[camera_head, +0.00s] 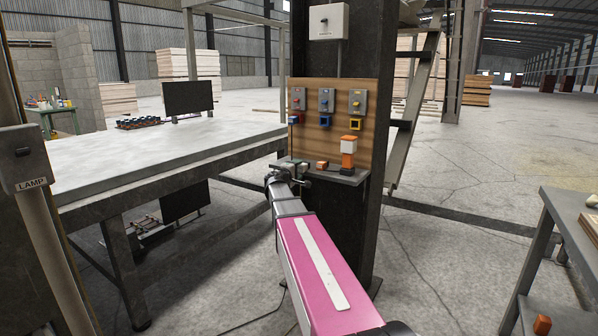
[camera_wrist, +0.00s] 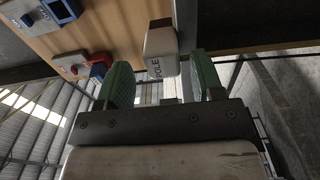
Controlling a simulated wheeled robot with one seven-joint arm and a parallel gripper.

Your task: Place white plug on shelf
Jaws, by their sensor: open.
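A white plug (camera_wrist: 160,48) with dark lettering, which looks like "VOLE", is just ahead of my gripper's fingertips in the wrist view. A pale stem seems to run from it toward the gap between the fingers. My gripper (camera_wrist: 164,80) has two green fingers, which stand apart. I cannot tell whether they touch the plug. In the head view my gripper (camera_head: 285,167) is at the left end of a small dark shelf (camera_head: 345,178) on a column. My arm hides part of that end, and I cannot make out the plug clearly there.
A small orange-brown block (camera_head: 322,165) and an upright orange-and-white piece (camera_head: 348,161) stand on the shelf. Above is a wooden board (camera_head: 340,124) with several switches and coloured sockets. A long table (camera_head: 130,155) is at the left, and another table (camera_head: 568,205) is at the right.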

